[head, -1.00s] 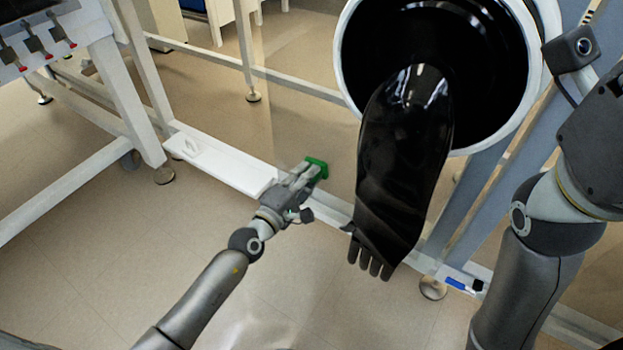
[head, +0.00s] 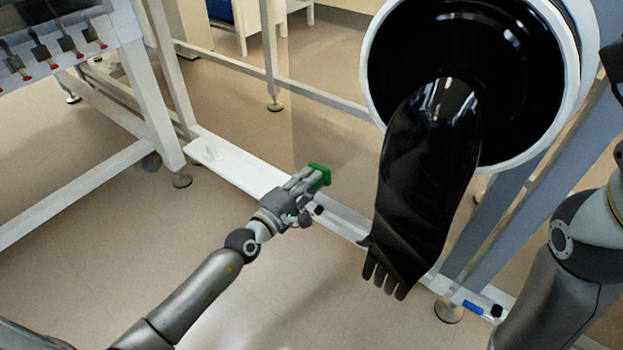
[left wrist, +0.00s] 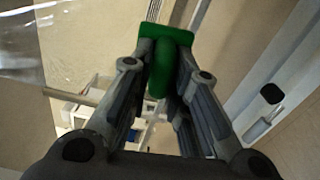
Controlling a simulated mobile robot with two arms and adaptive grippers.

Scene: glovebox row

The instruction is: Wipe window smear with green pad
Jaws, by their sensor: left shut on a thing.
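The green pad (head: 319,174) is held at the fingertips of my left gripper (head: 305,180), in front of the clear window pane, above the white ledge. In the left wrist view the pad (left wrist: 162,62) has a flat face and a grip rib between the two fingers (left wrist: 165,78). I cannot tell whether the pad touches the pane. A pale, streaky, see-through patch (left wrist: 22,45) at the upper left of the left wrist view may be the smear. My right gripper is out of view; only part of that arm shows at the right.
A large round port (head: 375,95) with a hanging black glove (head: 425,190) is right of the pad. The white ledge (head: 235,165) runs below, with a blue marker (head: 472,307) near its right end. A white frame with red-tipped fittings (head: 40,55) stands at the left.

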